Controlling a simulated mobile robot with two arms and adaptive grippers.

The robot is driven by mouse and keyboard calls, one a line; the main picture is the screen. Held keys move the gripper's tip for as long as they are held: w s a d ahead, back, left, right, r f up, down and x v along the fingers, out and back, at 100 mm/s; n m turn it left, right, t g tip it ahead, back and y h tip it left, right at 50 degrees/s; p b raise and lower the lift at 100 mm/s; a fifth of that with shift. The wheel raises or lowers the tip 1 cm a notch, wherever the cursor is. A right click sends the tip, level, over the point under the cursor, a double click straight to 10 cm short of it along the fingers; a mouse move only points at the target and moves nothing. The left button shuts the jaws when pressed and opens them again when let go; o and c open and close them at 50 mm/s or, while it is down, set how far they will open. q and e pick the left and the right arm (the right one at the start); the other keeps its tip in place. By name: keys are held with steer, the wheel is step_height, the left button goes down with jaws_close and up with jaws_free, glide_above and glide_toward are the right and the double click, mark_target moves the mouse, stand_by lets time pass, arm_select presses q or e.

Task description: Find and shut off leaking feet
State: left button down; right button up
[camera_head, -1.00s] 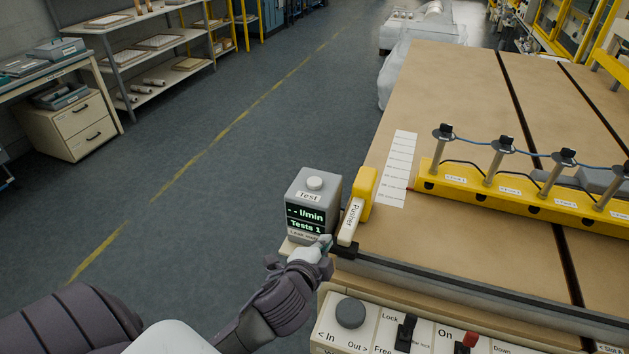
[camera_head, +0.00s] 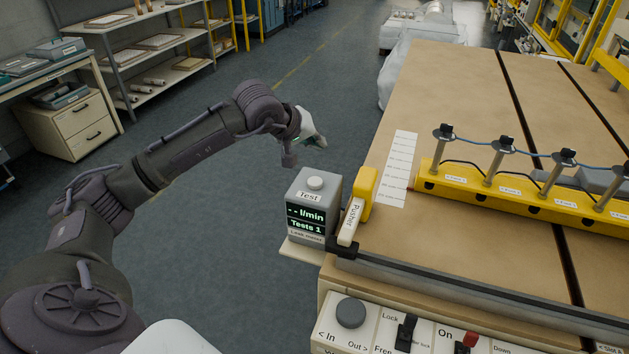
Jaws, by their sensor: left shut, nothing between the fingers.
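A grey test box (camera_head: 311,207) labelled "Test" stands on a small shelf at the table's left edge. It has a round button (camera_head: 315,183) on top, and its display (camera_head: 306,218) reads "- - l/min" and "Tests 1". My left gripper (camera_head: 319,143) is shut and empty, in the air above and behind the test box, apart from it. Several grey feet (camera_head: 442,147) with black valve-like tops stand in a row on a yellow bar (camera_head: 508,188), linked by a blue line. My right gripper is not in view.
A yellow and white pusher (camera_head: 354,207) sits on the table edge beside the test box. A control panel (camera_head: 386,327) with a knob and levers is at the front. A white label sheet (camera_head: 398,168) lies on the brown tabletop (camera_head: 453,95). Shelves (camera_head: 150,50) stand far left.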

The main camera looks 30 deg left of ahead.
arm_select(q)
steer(key=shift+a+r+y, duration=0.15)
steer(key=shift+a+y, duration=0.25)
steer(key=shift+a, duration=0.25)
steer(key=b, duration=0.5)
glide_above(313, 182)
step_height(313, 182, down, 8)
steer(key=shift+r, duration=0.1)
steer(key=shift+f+b, duration=0.4)
steer(key=shift+f, duration=0.15)
stand_by(0.5)
steer(key=shift+f+b, duration=0.4)
steer(key=shift+b, duration=0.15)
